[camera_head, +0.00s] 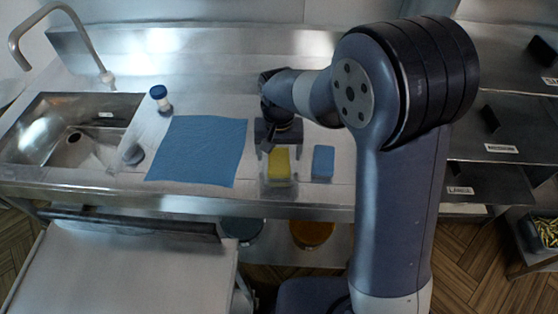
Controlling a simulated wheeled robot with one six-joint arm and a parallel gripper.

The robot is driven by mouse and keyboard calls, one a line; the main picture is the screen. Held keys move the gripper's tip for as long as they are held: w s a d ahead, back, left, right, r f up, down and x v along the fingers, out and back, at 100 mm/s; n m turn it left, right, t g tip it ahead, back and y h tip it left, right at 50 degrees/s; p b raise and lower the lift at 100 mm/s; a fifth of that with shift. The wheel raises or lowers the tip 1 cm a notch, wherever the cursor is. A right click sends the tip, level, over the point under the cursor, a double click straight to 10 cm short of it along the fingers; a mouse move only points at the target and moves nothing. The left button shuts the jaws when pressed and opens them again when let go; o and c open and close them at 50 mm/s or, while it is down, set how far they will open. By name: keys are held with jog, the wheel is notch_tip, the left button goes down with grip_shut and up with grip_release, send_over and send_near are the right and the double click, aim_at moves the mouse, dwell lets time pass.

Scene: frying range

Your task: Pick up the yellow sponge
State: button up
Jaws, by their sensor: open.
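The yellow sponge (279,164) lies on the steel counter, right of the blue cloth and near the counter's front edge. My gripper (279,146) is open, just behind and above the sponge's far end. The gripper's lower part overlaps that end in the picture, and I cannot tell whether they touch. My arm hides part of the counter to the right and behind.
A blue sponge (323,162) lies close to the right of the yellow one. A blue cloth (200,150) is spread to the left. A blue-capped bottle (160,99) stands by the sink (68,133). Labelled shelves (505,132) stand at the right.

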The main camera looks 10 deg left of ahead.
aim_at(279, 159)
notch_tip(279, 159, down, 3)
jog(key=shift+f, duration=0.15)
jog(key=c, duration=1)
jog(key=shift+c, duration=0.2)
notch_tip(279, 159, up, 10)
jog(key=shift+r+b, duration=0.1)
jog(key=shift+b, duration=0.3)
